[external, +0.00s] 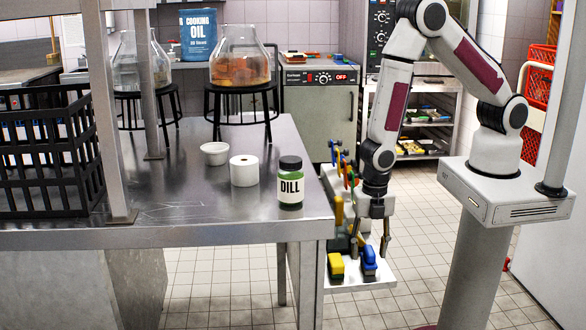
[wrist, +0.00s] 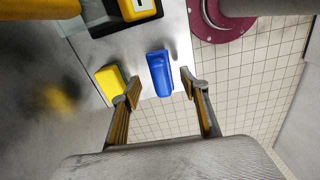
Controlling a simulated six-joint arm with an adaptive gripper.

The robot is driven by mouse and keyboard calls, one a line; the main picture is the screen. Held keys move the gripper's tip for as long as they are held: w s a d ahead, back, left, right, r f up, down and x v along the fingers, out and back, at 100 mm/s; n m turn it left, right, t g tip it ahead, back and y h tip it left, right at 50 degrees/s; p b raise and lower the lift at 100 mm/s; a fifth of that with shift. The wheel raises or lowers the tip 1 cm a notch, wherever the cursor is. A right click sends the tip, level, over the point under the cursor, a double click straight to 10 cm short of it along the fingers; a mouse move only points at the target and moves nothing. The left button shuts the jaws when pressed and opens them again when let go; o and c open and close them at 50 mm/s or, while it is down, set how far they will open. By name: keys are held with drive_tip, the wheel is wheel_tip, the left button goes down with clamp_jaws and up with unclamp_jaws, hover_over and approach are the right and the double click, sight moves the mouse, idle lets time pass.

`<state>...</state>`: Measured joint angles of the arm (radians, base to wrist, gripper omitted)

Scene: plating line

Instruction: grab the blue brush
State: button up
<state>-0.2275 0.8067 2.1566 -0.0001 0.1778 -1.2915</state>
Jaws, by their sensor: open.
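The blue brush (external: 369,257) lies near the front end of a white shelf at the table's right side. It also shows in the wrist view (wrist: 159,73), just ahead of the gap between my fingertips. My gripper (external: 370,242) is open and empty, pointing down above the brush. In the wrist view my gripper (wrist: 160,88) has one finger on each side of the brush's line, with the left fingertip close to a yellow-and-green sponge. I cannot tell how high the fingertips are above the shelf.
The yellow-and-green sponge (external: 336,265) sits close left of the brush, also in the wrist view (wrist: 109,82). Colored-handled tools (external: 345,165) stand farther back on the shelf. A dill jar (external: 290,184) stands near the table's corner. Open floor lies right of the shelf.

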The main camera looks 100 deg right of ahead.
sight(370, 249)
drive_tip(key=shift+s+d+f, duration=0.1)
drive_tip(key=shift+s+f, duration=0.1)
drive_tip(key=shift+f, duration=1.35)
drive_tip(key=c, duration=1.2)
